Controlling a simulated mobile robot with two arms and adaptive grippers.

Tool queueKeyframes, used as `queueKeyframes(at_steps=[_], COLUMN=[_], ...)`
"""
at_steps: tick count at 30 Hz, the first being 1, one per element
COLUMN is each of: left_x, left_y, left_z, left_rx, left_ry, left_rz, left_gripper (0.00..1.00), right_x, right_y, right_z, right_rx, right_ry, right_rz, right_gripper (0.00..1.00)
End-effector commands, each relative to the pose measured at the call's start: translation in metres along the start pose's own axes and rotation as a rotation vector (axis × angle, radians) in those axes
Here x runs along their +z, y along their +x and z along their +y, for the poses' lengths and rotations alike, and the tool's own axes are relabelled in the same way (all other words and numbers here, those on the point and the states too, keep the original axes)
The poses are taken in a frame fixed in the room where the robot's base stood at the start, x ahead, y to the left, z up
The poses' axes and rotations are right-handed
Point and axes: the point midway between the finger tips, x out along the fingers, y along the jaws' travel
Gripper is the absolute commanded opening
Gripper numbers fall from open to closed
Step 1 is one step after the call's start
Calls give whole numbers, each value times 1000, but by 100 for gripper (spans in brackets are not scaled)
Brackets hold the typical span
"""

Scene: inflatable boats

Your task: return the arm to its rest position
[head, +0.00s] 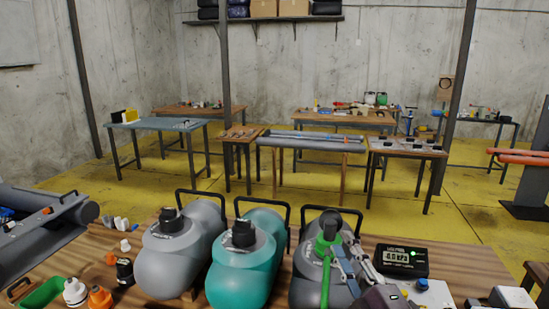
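My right gripper (347,250) comes in from the bottom right, in front of the dark grey canister pump (307,278). Its two fingers look spread, with nothing clear between them. Their tips are close to a green fitting (324,246) with a stem on top of that pump; I cannot tell whether they touch it. My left gripper is not in view.
A light grey pump (168,262) and a teal pump (238,275) stand on the wooden bench (455,262). A pressure display (402,260) reading about -0.0 kPa is right of the gripper. A green tray (42,292) and small fittings lie left. Yellow floor (150,195) and tables lie beyond.

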Motion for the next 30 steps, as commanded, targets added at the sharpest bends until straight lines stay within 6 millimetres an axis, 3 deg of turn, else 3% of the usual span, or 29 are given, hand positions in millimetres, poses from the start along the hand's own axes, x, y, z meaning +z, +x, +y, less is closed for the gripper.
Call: queueKeyframes(at_steps=[3, 7, 12, 18, 26, 30], left_x=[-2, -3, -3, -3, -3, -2], left_y=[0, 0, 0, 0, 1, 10], left_z=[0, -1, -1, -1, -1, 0], left_rx=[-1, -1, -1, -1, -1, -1], left_ry=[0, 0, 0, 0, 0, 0], left_rz=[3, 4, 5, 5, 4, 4], left_gripper=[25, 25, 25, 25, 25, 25], right_x=[46, 78, 84, 66, 34, 51], right_y=[-47, -118, -221, -312, -402, -399], right_z=[-54, -117, -181, -216, -233, -278], right_rx=[-147, -317, -524, -697, -872, -876], right_ry=[266, 518, 764, 923, 1042, 1030], right_rz=[-260, -541, -858, -1109, -1348, -1348], right_gripper=[25, 25, 25, 25, 25, 25])
